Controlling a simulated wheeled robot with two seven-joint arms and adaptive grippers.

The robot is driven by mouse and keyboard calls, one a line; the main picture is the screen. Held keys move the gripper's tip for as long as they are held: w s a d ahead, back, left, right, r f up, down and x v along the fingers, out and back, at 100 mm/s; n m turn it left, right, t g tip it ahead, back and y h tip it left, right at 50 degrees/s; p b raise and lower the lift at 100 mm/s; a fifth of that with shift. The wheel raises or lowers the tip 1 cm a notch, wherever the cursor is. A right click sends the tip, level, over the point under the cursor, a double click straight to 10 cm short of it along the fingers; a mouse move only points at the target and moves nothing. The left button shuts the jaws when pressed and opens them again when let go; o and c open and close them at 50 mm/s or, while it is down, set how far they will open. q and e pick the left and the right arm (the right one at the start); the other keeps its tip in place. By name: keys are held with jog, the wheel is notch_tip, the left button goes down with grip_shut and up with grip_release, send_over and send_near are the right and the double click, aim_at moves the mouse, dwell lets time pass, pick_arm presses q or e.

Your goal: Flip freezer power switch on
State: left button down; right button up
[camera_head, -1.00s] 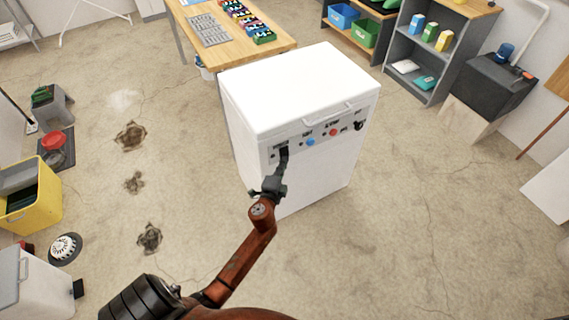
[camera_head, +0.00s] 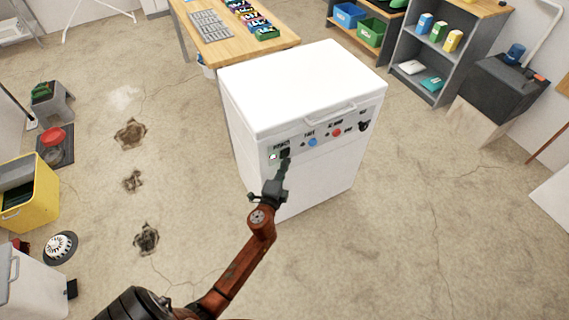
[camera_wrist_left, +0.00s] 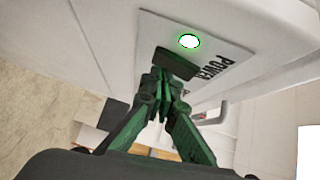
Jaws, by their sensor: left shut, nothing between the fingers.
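The white chest freezer (camera_head: 295,92) stands in the middle of the head view, with its control panel on the front face. The black power switch (camera_head: 286,153) is at the panel's left end, with a small lit green light (camera_head: 272,156) beside it. My right gripper is not in view.
The panel also has a blue button (camera_head: 312,142), a red button (camera_head: 336,132) and a black knob (camera_head: 364,126). A wooden table (camera_head: 272,45) stands behind the freezer, and a grey shelf (camera_head: 441,60) is behind at right.

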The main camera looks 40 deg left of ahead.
pick_arm(q)
jog(key=s+d+f+b, duration=0.1)
jog(key=s+d+f, duration=0.1)
jog(key=s+d, duration=0.4)
jog(key=shift+s+b, duration=0.35)
jog(key=shift+s, duration=2.1)
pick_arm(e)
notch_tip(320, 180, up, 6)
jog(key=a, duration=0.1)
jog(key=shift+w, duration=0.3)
